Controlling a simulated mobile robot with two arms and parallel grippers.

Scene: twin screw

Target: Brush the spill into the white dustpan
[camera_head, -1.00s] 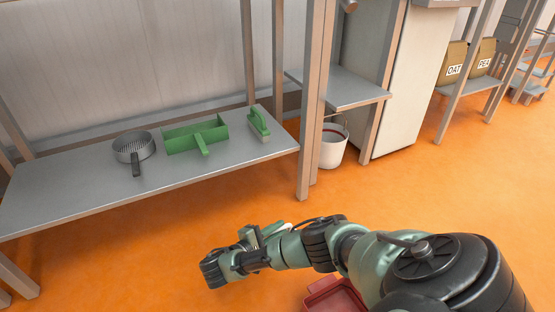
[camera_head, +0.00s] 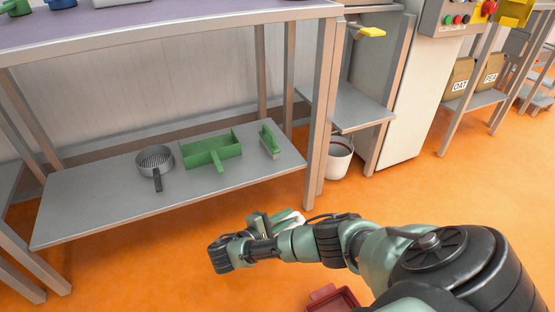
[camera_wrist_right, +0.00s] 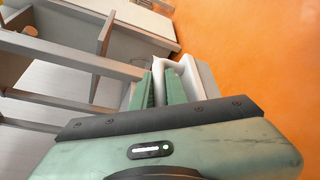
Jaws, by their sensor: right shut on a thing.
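My right gripper (camera_head: 270,219) hangs over the orange floor in front of the low shelf, and its green fingers (camera_wrist_right: 164,86) are shut on a white item (camera_wrist_right: 203,82). Only a small part of the white item (camera_head: 291,217) shows in the head view, and I cannot tell whether it is a dustpan or a brush. A green dustpan (camera_head: 208,150) and a green brush (camera_head: 269,141) lie on the shelf, apart from the gripper. I see no spill and no other white dustpan. My left gripper is out of view.
A round sieve (camera_head: 155,160) lies on the low shelf (camera_head: 100,205) of the workbench. A white bucket (camera_head: 339,160) stands behind the bench leg (camera_head: 321,130). A red container (camera_head: 333,299) sits low beside my right arm. Open floor (camera_head: 455,200) lies to the right.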

